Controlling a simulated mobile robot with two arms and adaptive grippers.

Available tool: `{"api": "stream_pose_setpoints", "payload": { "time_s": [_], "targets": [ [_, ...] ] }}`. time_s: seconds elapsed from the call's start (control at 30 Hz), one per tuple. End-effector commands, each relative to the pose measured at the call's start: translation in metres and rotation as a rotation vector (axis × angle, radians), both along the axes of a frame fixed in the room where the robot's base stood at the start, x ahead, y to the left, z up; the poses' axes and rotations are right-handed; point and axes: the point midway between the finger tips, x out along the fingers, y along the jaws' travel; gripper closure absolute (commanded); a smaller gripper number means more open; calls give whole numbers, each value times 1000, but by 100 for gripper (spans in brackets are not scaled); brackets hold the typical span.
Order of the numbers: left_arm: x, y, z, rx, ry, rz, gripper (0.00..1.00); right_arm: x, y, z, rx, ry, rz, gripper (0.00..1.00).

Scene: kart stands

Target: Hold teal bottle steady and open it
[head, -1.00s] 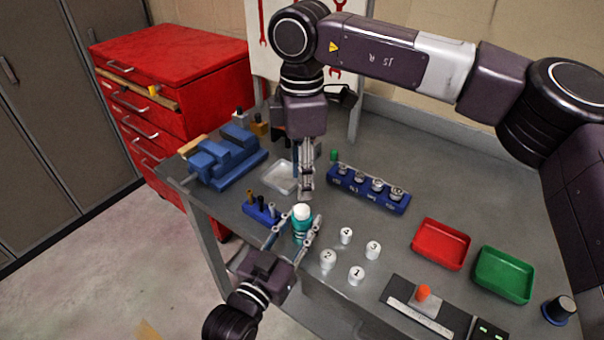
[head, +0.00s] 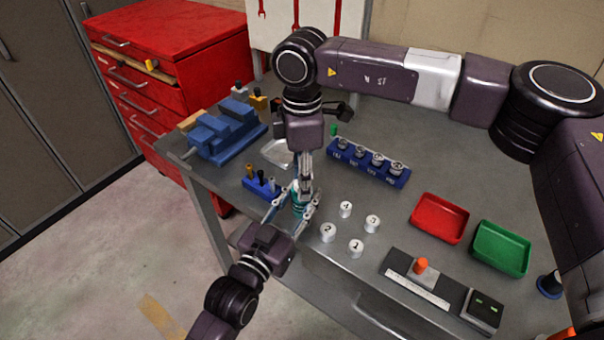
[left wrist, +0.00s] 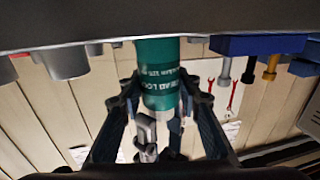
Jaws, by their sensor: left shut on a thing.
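The teal bottle (head: 298,209) stands upright near the table's front-left edge. It also shows in the left wrist view (left wrist: 158,68), upside down in that picture, with pale lettering on its side. My left gripper (head: 297,213) is shut on the bottle, one finger on each side of its body. My right gripper (head: 305,194) points straight down right over the bottle top. Its fingers hide the white cap in the head view. In the left wrist view my right gripper's fingers (left wrist: 158,140) are at the cap end; whether they grip the cap is unclear.
A blue holder with small tools (head: 261,186) stands close left of the bottle. Several white numbered pieces (head: 345,209) stand to the right. A blue rack (head: 368,163), a clear tray (head: 277,153), a red tray (head: 439,218) and a green tray (head: 501,248) are farther off.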

Motion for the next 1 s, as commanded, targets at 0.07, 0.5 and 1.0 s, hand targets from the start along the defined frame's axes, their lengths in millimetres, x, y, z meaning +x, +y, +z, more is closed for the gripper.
{"api": "stream_pose_setpoints", "payload": {
  "time_s": [0.07,0.5,1.0],
  "targets": [
    [0,0,1,-1,-2,0,100,0,0,0,0,0,0,69],
    [0,0,1,-1,-2,0,100,0,0,0,0,0,9,100],
    [0,0,0,0,-1,0,100,0,0,1,1,0,707,100]
  ]
}}
